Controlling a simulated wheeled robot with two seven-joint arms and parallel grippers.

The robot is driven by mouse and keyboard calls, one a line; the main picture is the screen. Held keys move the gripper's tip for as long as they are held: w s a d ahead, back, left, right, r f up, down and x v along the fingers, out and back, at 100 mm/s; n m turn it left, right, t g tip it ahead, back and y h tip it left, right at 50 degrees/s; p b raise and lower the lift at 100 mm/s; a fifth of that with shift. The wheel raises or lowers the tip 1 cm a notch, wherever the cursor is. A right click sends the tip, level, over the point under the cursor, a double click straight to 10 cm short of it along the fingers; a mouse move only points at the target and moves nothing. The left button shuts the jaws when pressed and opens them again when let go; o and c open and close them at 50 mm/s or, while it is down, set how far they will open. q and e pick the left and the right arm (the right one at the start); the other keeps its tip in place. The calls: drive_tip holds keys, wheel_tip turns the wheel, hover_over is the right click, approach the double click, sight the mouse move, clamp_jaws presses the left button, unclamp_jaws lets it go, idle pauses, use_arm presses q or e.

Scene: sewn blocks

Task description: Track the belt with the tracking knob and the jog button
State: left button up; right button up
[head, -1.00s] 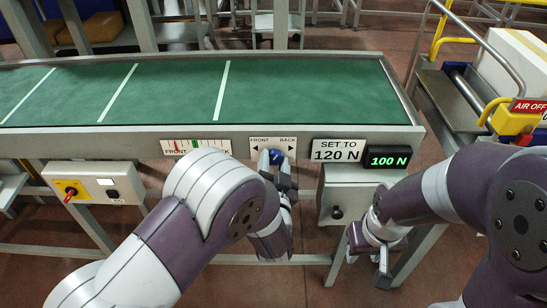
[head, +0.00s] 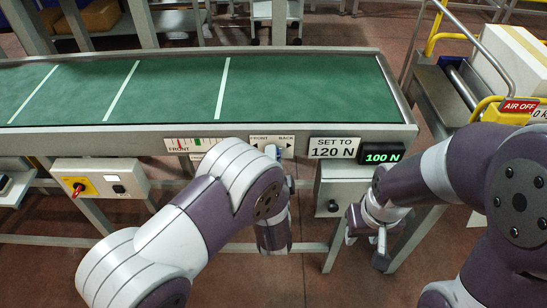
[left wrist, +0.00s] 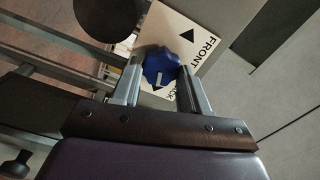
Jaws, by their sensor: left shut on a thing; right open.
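The blue tracking knob (left wrist: 161,68) sits on the FRONT/BACK plate (head: 288,142), which also shows in the left wrist view (left wrist: 205,48). My left gripper (left wrist: 162,75) is shut on the knob, one finger on each side. In the head view my left arm mostly covers the knob. The jog button (head: 118,188) appears to be the one on the switch box (head: 135,170) at the left. The green belt (head: 300,95) carries white cross lines. A red and green tracking scale (head: 185,143) is partly hidden by my arm. My right gripper (head: 382,250) is open and empty below the display.
A sign reads SET TO 120 N (head: 335,148), and the display (head: 382,157) beside it reads 100 N. A box with a black knob (head: 333,206) hangs below. A red rotary switch (head: 77,189) is at left. A yellow-railed roller station (head: 465,90) stands at right.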

use_arm(q)
drive_tip(key=shift+m, duration=0.3)
use_arm(e)
drive_tip(key=shift+r, duration=0.2)
use_arm(q)
drive_tip(key=o, duration=1)
